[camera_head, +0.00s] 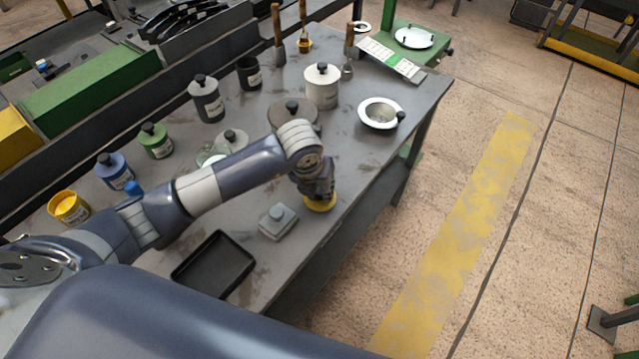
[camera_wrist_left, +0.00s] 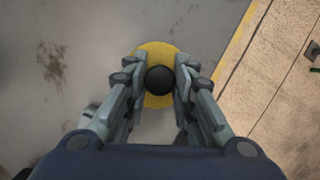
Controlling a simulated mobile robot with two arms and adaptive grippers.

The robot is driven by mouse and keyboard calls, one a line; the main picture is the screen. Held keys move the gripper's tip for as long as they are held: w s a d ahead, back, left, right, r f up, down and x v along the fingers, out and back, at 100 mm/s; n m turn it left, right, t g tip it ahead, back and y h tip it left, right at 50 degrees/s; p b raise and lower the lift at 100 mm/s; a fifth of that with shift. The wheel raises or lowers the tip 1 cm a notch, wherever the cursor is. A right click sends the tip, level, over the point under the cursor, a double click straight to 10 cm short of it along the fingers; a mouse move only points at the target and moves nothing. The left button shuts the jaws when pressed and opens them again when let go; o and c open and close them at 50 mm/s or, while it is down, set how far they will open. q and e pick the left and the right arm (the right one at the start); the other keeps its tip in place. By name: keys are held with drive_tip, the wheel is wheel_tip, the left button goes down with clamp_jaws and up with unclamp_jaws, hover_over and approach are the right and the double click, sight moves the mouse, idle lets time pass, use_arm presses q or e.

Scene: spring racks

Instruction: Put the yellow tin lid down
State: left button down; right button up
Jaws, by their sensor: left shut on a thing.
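The yellow tin lid (camera_head: 320,204) is a round disc with a black knob (camera_wrist_left: 160,79). It is at the right edge of the grey table, below my left gripper (camera_head: 318,192). In the left wrist view the lid (camera_wrist_left: 155,53) lies between the fingers of my left gripper (camera_wrist_left: 159,82), which are shut on its knob. I cannot tell whether the lid touches the table. An open yellow tin (camera_head: 68,207) stands at the table's left side, with yellow contents showing. My right gripper is not in view.
A grey lidded box (camera_head: 278,222) and a black tray (camera_head: 214,264) are near the lid. Blue (camera_head: 115,171) and green (camera_head: 155,140) tins stand at left. A white dish (camera_head: 380,113) is farther back. Bare table (camera_head: 345,165) lies beyond the gripper.

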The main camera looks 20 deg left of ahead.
sight(312, 208)
use_arm(q)
drive_tip(key=shift+f, duration=0.1)
drive_tip(key=c, duration=1.3)
unclamp_jaws()
drive_tip(key=shift+c, duration=0.2)
drive_tip(key=shift+r, duration=0.35)
drive_tip(key=b+v, duration=0.3)
drive_tip(key=v, duration=0.8)
drive_tip(key=shift+r, duration=0.2)
drive_tip(key=shift+s, duration=0.1)
